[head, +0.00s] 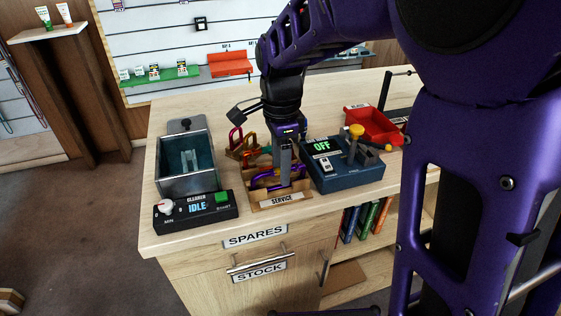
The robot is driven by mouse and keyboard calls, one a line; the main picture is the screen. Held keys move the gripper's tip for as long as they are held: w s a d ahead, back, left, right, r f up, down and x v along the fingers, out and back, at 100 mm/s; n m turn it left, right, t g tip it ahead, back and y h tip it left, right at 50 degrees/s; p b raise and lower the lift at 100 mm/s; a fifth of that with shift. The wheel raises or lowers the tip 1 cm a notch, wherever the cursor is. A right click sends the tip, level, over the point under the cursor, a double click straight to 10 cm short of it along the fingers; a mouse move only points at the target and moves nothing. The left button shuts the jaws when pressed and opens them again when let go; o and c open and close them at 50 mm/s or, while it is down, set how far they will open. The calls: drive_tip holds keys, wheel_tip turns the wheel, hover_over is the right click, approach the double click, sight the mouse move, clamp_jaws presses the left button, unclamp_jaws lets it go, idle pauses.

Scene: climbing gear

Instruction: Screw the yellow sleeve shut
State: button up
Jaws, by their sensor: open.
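A wooden "SERVICE" rack (283,201) stands at the middle of the bench top. Several carabiners hang or lie at it, among them a purple one (266,184) and an orange one (254,170). My gripper (286,182) points down over the rack, its grey fingers in front of or among the carabiners. It is open; I cannot tell whether it touches one. I cannot make out a yellow sleeve on any carabiner; the fingers hide part of the rack.
A blue box (345,178) reading OFF, with a yellow knob (356,131), stands close right of the rack. A red tray (374,127) is behind it. A "CLEANER" panel (195,211) and metal tank (186,181) stand left. Bare bench top (160,240) shows front left.

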sight(279, 168)
drive_tip(key=shift+s, duration=0.35)
drive_tip(key=shift+d+f, duration=0.1)
drive_tip(key=shift+f, duration=0.15)
drive_tip(key=shift+f+b, duration=0.95)
drive_tip(key=shift+f, duration=0.3)
drive_tip(key=shift+w+a+p, duration=0.25)
drive_tip(key=shift+w+p, duration=0.15)
drive_tip(key=shift+w, duration=0.4)
drive_tip(key=shift+r, duration=0.1)
